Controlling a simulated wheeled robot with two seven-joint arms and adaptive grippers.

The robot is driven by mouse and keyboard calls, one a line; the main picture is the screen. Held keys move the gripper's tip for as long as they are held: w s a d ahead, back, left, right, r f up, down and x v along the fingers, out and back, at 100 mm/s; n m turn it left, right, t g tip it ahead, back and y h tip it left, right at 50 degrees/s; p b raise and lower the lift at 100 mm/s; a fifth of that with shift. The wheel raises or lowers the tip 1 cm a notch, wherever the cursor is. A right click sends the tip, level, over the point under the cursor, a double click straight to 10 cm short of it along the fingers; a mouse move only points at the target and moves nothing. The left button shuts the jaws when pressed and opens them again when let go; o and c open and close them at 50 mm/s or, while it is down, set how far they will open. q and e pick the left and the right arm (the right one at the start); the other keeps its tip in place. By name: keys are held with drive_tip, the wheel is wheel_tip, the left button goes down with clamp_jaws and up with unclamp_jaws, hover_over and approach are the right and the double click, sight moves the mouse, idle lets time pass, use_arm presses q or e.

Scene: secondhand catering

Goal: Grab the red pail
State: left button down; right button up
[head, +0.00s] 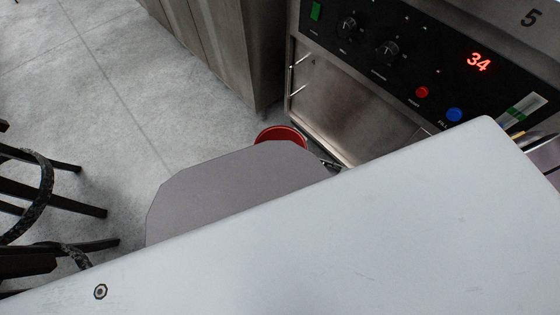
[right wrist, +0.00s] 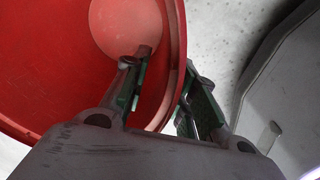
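The red pail (head: 280,134) stands on the floor by the metal oven. In the head view only its upper part shows, the rest hidden behind a grey panel. In the right wrist view the pail (right wrist: 50,70) fills the left side, seen from above into its inside. My right gripper (right wrist: 168,62) is open with its fingers astride the pail's rim, one inside and one outside. A gap shows between the inner finger and the wall. A small dark part by the pail in the head view may be this gripper. My left gripper is not in view.
The oven (head: 335,95) with knobs and a red "34" display stands right of the pail. A metal cabinet (head: 225,45) is behind it. Dark stool legs (head: 60,200) are at the left. The tiled floor (head: 110,90) between is clear.

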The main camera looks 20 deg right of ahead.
drive_tip(key=shift+c, duration=0.6)
drive_tip(key=c, duration=0.5)
drive_tip(key=shift+r, duration=0.2)
